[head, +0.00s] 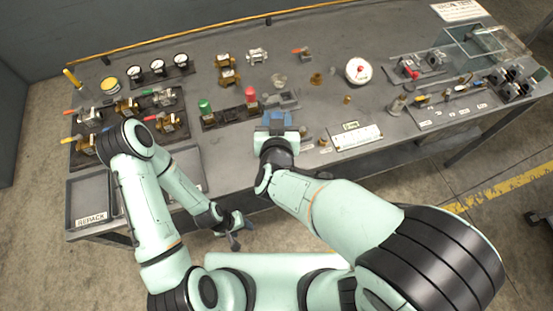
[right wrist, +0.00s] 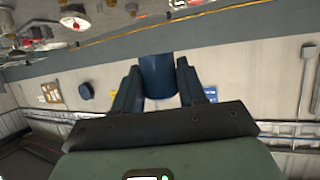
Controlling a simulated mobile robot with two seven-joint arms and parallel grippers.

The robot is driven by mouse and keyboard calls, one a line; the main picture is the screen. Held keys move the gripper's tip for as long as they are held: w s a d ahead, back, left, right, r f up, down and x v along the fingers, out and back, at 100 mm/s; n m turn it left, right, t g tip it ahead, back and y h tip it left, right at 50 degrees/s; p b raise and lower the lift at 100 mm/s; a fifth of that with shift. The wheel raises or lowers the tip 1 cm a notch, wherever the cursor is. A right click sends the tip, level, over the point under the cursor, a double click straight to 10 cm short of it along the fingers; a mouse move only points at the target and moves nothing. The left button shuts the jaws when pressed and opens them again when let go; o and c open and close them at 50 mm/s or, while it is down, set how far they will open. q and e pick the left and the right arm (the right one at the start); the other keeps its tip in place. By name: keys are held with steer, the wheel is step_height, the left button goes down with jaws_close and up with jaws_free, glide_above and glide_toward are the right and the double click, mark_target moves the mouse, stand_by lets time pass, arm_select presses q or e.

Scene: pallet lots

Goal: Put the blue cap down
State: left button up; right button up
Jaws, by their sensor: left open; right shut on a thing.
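The blue cap (right wrist: 158,76) is a dark blue cylinder in the right wrist view, between the two fingers of my right gripper (right wrist: 157,88). In the head view, blue (head: 277,117) shows just beyond the pale body of this gripper, over the front middle of the grey bench (head: 225,150). The gripper hides part of the bench there, and I cannot tell whether the cap touches anything below. My left gripper (head: 234,232) is open and empty, low in front of the bench's front edge.
A dark board left of my right gripper carries a green cap (head: 205,107) and a red cap (head: 250,95). A small grey fixture (head: 288,98) lies right of the red cap. A white labelled plate (head: 357,137) is to the right. The REPACK tray (head: 90,217) is at front left.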

steer(key=shift+f, duration=0.15)
steer(key=f+b, duration=0.1)
steer(key=f, duration=0.3)
steer(key=f+b, duration=0.1)
steer(key=f, duration=0.4)
steer(key=f+b, duration=0.1)
steer(key=f, duration=0.4)
steer(key=shift+s+f, duration=0.25)
steer(key=shift+w+f, duration=0.3)
steer(key=shift+f, duration=0.3)
step_height(320, 180, down, 3)
steer(key=shift+r+b, duration=0.1)
steer(key=shift+b, duration=0.45)
steer(key=shift+s+f, duration=0.1)
steer(key=shift+f, duration=0.35)
arm_select(q)
steer(key=s+f, duration=0.5)
steer(key=shift+s+f+g, duration=0.3)
steer(key=shift+f+g, duration=0.05)
steer(key=shift+g, duration=0.05)
